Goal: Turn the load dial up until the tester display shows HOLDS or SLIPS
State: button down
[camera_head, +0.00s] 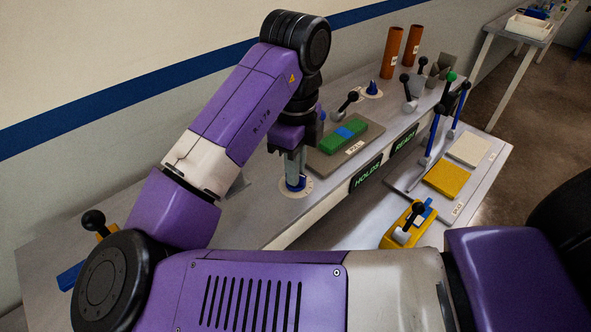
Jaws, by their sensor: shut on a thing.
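The tester display (367,174) on the bench's front edge reads HOLDS in green letters. A blue dial (296,184) sits on a pale round scale plate, left of that display. My gripper (293,172) points down from above and is shut on this dial. The fingers and wrist hide the dial's upper part, and its exact setting cannot be read.
A second display (405,139) reads READY. A green block with a blue piece (344,133) lies on a grey plate beside a black-knobbed lever. Another blue dial (372,87) and two orange tubes (392,50) stand farther back. Yellow and white pads (447,179) lie at right.

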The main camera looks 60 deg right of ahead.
jog(key=shift+m, duration=0.5)
jog(key=c, duration=1.5)
grip_release()
jog(key=shift+o, duration=0.2)
jog(key=shift+r, duration=3.95)
